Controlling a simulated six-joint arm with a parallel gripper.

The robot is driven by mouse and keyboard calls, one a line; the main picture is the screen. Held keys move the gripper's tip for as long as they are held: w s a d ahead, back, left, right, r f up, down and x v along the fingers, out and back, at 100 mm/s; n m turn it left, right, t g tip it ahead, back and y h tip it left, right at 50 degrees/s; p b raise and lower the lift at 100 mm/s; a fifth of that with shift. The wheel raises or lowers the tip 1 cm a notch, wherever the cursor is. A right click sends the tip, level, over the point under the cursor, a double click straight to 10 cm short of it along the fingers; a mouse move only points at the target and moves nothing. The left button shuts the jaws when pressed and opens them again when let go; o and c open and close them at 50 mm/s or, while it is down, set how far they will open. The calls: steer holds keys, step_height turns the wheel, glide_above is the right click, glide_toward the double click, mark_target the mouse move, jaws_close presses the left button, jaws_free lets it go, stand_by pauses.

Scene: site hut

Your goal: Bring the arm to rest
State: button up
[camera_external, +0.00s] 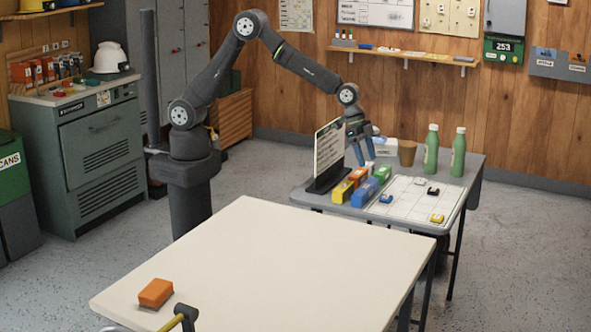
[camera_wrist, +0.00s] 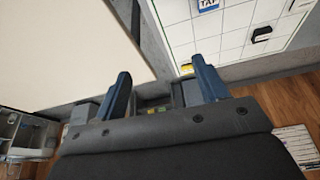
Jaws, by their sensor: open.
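My gripper (camera_external: 364,150) hangs at the end of my raised arm above the back left part of the small grey table (camera_external: 322,200). It is beside a dark-based upright sign board (camera_external: 329,146). In the wrist view my gripper (camera_wrist: 160,85) shows two blue fingers spread apart with nothing held between them. The white table (camera_external: 270,265) stands in front; its pale top also fills the upper left of the wrist view (camera_wrist: 70,50).
Below my gripper are several coloured blocks, such as a blue one (camera_external: 364,193), and a white grid board (camera_external: 415,197). A brown cup (camera_external: 407,152) and two green bottles (camera_external: 431,150) stand behind. An orange block (camera_external: 155,292) lies on the white table, mostly clear otherwise.

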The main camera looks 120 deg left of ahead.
steer(key=s+d+f+m+h, duration=0.1)
steer(key=s+d+m, duration=0.1)
steer(key=d, duration=1.5)
steer(key=shift+m, duration=0.9)
steer(key=shift+o, duration=0.4)
steer(key=shift+w, duration=0.1)
